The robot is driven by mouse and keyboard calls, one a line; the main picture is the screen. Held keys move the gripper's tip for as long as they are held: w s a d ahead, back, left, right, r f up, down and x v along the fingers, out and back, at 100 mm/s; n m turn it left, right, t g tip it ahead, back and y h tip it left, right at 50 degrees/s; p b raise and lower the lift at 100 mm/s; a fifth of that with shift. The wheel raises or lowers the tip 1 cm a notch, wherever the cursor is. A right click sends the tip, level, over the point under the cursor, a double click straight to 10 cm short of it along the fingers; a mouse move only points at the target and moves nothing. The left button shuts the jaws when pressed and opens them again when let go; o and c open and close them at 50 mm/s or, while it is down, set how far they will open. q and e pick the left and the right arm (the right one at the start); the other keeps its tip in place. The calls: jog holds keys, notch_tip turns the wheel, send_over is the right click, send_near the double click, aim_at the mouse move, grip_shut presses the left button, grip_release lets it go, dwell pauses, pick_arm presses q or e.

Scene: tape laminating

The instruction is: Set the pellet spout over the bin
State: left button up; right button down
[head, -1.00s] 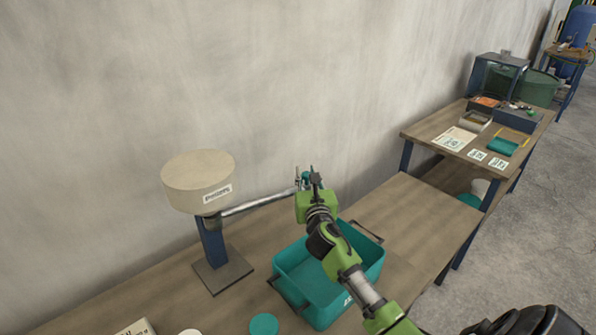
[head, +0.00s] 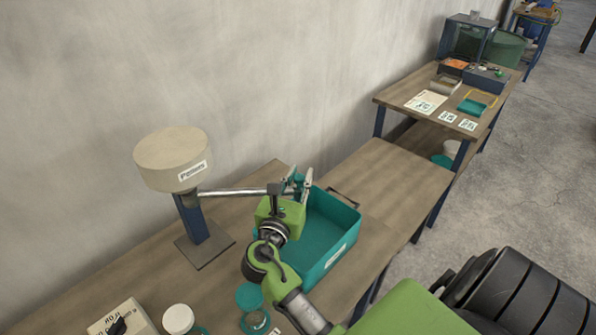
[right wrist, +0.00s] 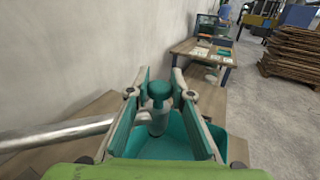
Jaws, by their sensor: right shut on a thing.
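The pellet spout (head: 235,192) is a grey metal pipe running right from the cream hopper labelled "Pellets" (head: 172,160). Its free end carries a teal knob (right wrist: 159,90) above a short grey outlet. My right gripper (head: 298,183) is shut on this end, with a finger on each side of the knob in the right wrist view. The teal bin (head: 345,250) stands on the bench, partly hidden by my right arm. The spout's end shows above the back left part of the bin; the bin's interior appears below the outlet. My left gripper is out of view.
The hopper stands on a blue post with a flat dark base (head: 204,250). A white-lidded jar (head: 178,319), a teal lid (head: 249,297) and a pale box lie at the bench's front. A second table (head: 395,98) with trays and cards stands farther back.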

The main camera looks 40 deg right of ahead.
dwell(0.3)
jog(key=c, duration=1.8)
grip_release()
jog(key=v, duration=0.7)
jog(key=shift+s+a, duration=0.15)
jog(key=shift+a, duration=0.05)
jog(key=shift+f, duration=0.1)
